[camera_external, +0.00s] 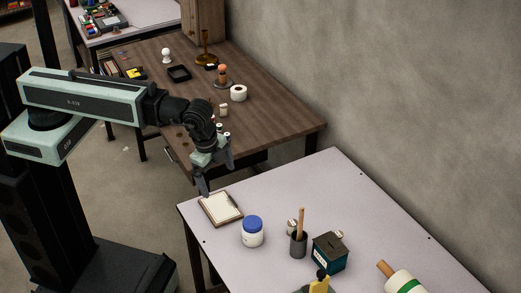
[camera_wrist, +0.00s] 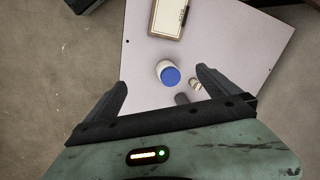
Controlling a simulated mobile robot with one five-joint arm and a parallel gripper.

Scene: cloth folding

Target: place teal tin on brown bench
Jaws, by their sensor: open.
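The teal tin (camera_external: 329,256), a dark teal box with a dark brownish top and a pale label, stands on the light-topped table (camera_external: 328,177). I cannot make it out in the wrist view. The brown bench (camera_external: 286,122) is the dark wooden one behind, against the wall. My gripper (camera_external: 216,178) is open and empty, pointing down above the far left corner of the light table, well to the left of the tin. Its two spread fingers show in the wrist view (camera_wrist: 162,86) with nothing held between them.
A clipboard (camera_external: 221,208), a white jar with blue lid (camera_external: 253,233) and a dark cup (camera_external: 298,244) holding a wooden stick stand left of the tin. A white roll with a green band (camera_external: 403,283) lies right.

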